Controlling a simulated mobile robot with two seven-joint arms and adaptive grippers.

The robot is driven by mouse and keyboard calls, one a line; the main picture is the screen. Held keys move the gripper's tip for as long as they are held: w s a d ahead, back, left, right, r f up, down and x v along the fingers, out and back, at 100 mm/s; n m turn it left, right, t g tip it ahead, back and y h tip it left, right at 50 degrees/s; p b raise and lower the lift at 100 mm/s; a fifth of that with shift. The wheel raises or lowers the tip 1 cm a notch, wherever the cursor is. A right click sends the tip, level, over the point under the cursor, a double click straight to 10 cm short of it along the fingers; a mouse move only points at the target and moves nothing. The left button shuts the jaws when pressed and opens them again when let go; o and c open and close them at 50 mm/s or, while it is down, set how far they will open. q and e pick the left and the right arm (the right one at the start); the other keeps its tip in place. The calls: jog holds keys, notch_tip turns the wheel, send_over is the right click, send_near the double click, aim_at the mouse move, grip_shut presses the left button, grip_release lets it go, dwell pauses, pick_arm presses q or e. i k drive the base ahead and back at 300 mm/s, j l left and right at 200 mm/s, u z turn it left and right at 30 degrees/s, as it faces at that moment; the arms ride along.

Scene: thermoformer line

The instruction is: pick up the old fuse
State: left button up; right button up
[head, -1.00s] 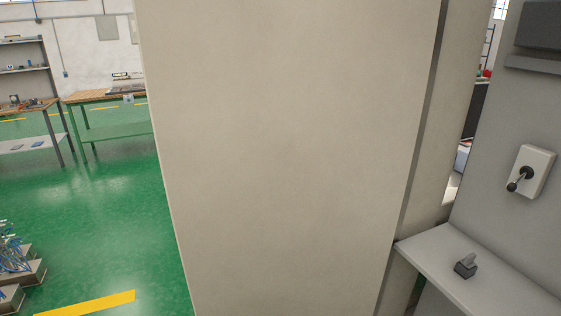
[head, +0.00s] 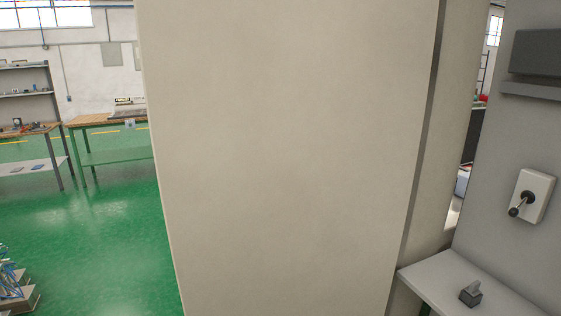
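I cannot make out an old fuse for certain in the head view. A small dark grey block with a lighter raised top (head: 471,294) sits on a pale grey shelf (head: 433,277) at the lower right; I cannot tell whether it is a fuse. Neither of my grippers shows in the head view.
A large beige cabinet panel (head: 290,150) fills the middle, close in front. A white switch box with a black lever (head: 532,196) is on the grey wall at right. Workbenches (head: 107,122) stand far left.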

aim_at(472, 289)
jog(key=z, duration=1.25)
